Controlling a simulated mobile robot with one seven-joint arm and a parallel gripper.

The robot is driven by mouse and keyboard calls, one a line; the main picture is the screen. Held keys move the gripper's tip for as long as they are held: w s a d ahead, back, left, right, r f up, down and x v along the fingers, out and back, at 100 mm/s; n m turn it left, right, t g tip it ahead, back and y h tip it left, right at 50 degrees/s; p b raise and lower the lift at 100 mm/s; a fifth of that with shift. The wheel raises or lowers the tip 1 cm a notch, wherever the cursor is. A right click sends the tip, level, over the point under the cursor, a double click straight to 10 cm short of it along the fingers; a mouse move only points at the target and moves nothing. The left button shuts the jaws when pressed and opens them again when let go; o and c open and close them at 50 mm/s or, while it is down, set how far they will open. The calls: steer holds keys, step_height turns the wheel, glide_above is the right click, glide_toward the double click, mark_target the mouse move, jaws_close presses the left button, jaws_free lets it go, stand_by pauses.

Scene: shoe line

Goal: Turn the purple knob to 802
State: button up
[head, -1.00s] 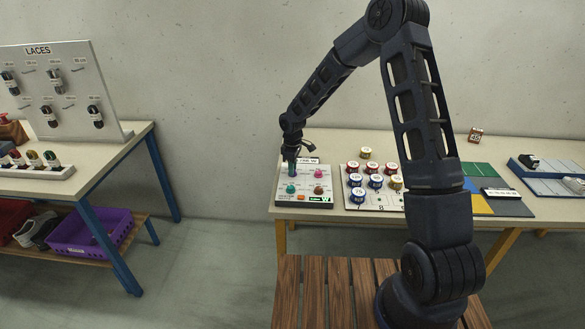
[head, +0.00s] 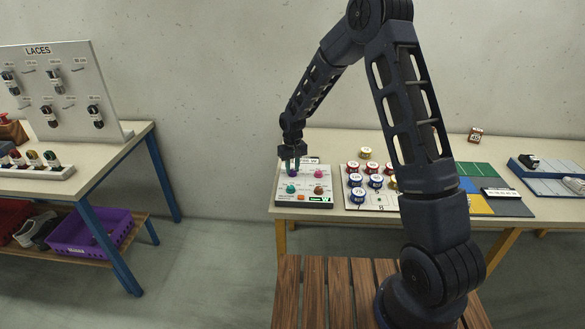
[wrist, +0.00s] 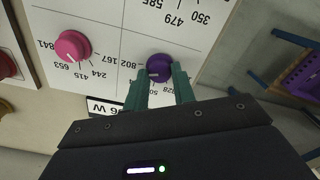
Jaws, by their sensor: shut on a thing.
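The purple knob (wrist: 159,66) sits on a white dial panel (wrist: 100,20), upside down in the wrist view. My gripper (wrist: 163,80) has its two teal fingers on either side of the knob and is shut on it. Other numbers below the knob are partly hidden by the fingers. In the head view my gripper (head: 292,166) comes down on the panel (head: 318,201) from above, and the knob is mostly hidden.
A pink knob (wrist: 72,46) is beside the purple one; green (head: 291,189) and brown (head: 319,190) knobs also stand on the panel. Several round tins (head: 357,180) stand right of it. A lace board (head: 70,85) and purple crate (head: 85,235) are at left.

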mark_target(293, 170)
steer(key=shift+m, duration=0.6)
steer(key=o, duration=1)
step_height(293, 170, up, 11)
steer(key=shift+d, duration=0.1)
